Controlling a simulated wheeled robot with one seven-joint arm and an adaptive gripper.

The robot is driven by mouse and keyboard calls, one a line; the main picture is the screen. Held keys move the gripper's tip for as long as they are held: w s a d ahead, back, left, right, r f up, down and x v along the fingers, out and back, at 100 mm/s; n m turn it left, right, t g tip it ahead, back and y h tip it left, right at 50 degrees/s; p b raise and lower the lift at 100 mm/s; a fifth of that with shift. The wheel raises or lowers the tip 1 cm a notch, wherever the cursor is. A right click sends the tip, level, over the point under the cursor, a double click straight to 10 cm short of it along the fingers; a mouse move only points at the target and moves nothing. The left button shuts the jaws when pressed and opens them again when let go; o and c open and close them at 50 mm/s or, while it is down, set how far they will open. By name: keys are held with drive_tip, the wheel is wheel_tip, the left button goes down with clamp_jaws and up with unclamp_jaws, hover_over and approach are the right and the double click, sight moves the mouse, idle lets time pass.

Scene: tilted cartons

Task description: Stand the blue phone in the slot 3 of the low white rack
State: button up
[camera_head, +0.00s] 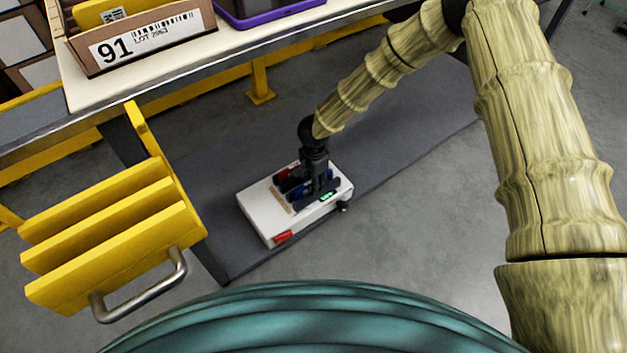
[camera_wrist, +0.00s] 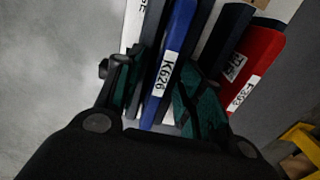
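The low white rack (camera_head: 262,215) lies on a dark grey mat in the head view. It holds several devices, one red and one blue among them. The blue phone (camera_wrist: 176,45), labelled K626, stands on edge among the others in the wrist view; it shows as a small blue patch in the head view. My gripper (camera_head: 313,188) is low over the rack. In the wrist view its two fingers (camera_wrist: 158,98) are on either side of the blue phone, with narrow pale gaps beside it, so it looks open. The phone's lower end and slot are hidden.
Dark devices and a red one (camera_wrist: 250,65) stand close to the right of the blue phone. A yellow slatted holder (camera_head: 110,240) with a metal handle is at left. A table (camera_head: 200,65) above carries a carton (camera_head: 150,40) marked 91 and a purple tray (camera_head: 270,14).

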drive_tip(key=shift+r, duration=0.1)
wheel_tip(320, 180, up, 12)
idle(0.6)
